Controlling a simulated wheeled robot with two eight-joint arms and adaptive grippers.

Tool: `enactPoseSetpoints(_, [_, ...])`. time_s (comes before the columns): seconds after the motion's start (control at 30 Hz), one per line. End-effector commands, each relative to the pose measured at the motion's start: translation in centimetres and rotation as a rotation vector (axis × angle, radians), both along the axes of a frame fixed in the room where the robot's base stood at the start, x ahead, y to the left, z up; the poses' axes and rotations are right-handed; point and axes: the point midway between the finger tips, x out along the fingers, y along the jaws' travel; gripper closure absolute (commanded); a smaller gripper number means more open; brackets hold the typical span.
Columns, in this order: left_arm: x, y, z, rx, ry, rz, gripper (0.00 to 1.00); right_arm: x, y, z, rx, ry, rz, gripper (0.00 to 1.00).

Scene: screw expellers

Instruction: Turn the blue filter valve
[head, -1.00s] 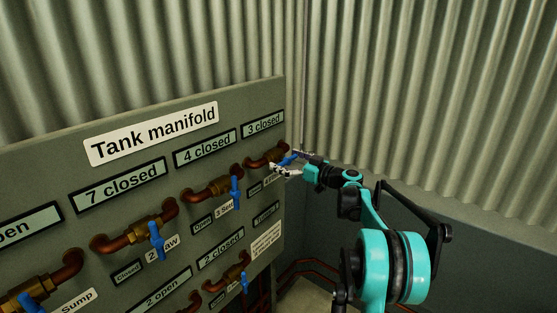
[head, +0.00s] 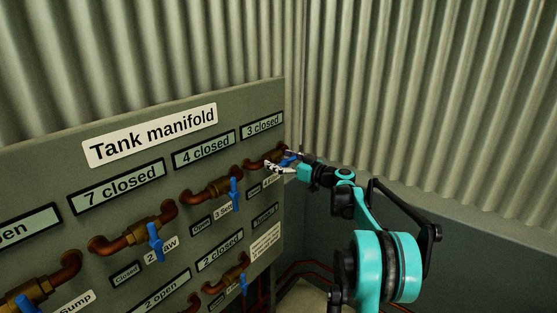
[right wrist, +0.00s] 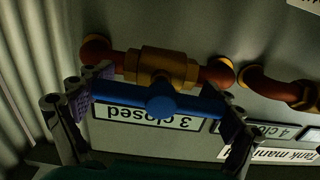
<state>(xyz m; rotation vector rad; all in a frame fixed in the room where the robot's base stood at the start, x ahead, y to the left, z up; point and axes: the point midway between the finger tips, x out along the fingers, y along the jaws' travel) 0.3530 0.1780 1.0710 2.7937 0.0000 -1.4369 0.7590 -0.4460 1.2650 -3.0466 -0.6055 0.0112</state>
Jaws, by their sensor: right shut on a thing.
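The gripped valve sits at the far right of the upper row on the tank manifold board, under the "3 closed" sign. It has a brass body (right wrist: 160,66) on a copper pipe and a blue lever handle (right wrist: 160,100), which also shows in the head view (head: 290,159). The label below it is too small and covered to read. My right gripper (head: 279,162) is shut on this blue handle. In the right wrist view its fingers (right wrist: 155,105) hold the handle at its two ends, and the handle lies roughly along the pipe. My left gripper is out of view.
The tank manifold board (head: 60,170) carries several other blue-handled valves, such as one under "4 closed" (head: 235,194) and one under "7 closed" (head: 156,242). A corrugated wall (head: 430,90) stands behind and to the right. The space right of the board is open.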

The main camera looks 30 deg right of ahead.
Motion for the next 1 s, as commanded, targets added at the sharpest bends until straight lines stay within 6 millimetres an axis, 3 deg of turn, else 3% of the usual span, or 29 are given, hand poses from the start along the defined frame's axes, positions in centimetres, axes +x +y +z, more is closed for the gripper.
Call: enactPoseSetpoints(1.0, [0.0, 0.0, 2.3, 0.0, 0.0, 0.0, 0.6, 0.1, -0.4, -0.1, 0.764, 0.316, -0.001, 0.37])
